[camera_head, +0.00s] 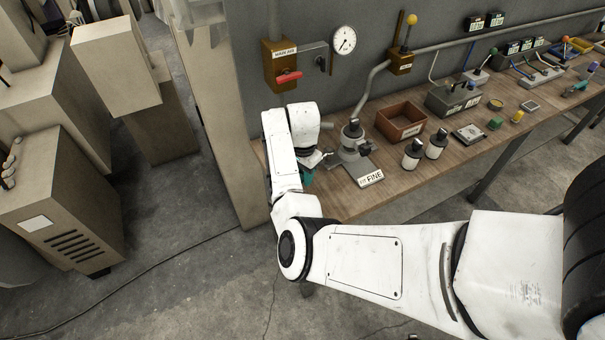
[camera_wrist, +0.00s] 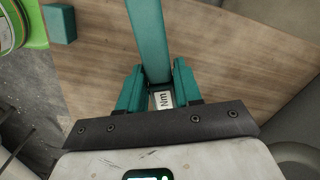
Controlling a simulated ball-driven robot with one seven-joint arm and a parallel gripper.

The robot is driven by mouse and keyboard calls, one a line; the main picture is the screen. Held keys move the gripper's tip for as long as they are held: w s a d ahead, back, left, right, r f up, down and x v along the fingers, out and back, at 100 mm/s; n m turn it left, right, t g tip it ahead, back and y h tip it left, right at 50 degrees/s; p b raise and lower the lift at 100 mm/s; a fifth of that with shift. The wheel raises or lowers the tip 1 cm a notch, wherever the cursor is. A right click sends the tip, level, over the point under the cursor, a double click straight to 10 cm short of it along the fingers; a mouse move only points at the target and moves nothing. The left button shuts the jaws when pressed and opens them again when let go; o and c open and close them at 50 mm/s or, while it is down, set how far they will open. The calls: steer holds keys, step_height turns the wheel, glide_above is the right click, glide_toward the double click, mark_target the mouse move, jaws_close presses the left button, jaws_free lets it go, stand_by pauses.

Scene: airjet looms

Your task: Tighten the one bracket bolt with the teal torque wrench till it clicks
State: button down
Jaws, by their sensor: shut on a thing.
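My gripper (camera_wrist: 158,88) is shut on the teal torque wrench (camera_wrist: 148,38). The wrench's teal bar runs between the two teal fingers and out of the top of the wrist view. A pale label reading "Nm" shows between the fingers. In the head view, a small teal patch (camera_head: 307,178) shows below my wrist at the left end of the bench; I cannot tell whether it is finger or wrench. My arm hides most of this spot. The bracket bolt and the wrench's working end cannot be made out in either view.
The wooden bench (camera_head: 340,200) carries a grey fixture (camera_head: 352,147), a "FINE" sign (camera_head: 370,178), two dark-capped jars (camera_head: 412,155) and a brown bin (camera_head: 402,122). A wall box with a red handle (camera_head: 288,77) hangs above. A green ring (camera_wrist: 12,28) and teal block (camera_wrist: 60,23) show in the wrist view.

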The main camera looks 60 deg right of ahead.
steer(key=shift+r+p, duration=0.25)
steer(key=shift+p, duration=0.05)
stand_by(0.5)
steer(key=shift+r+p, duration=0.2)
steer(key=shift+p, duration=0.25)
steer(key=shift+s, duration=0.15)
stand_by(0.4)
steer(key=shift+s+f+n+p, duration=0.1)
steer(key=shift+s+n+p, duration=0.3)
steer(key=shift+n+p, duration=0.15)
steer(key=shift+d+r+p, duration=0.1)
steer(key=shift+r+p, duration=0.2)
steer(key=shift+p, duration=0.05)
steer(key=c, duration=1.1)
jaws_free()
steer(key=o, duration=0.4)
steer(key=shift+f, duration=0.1)
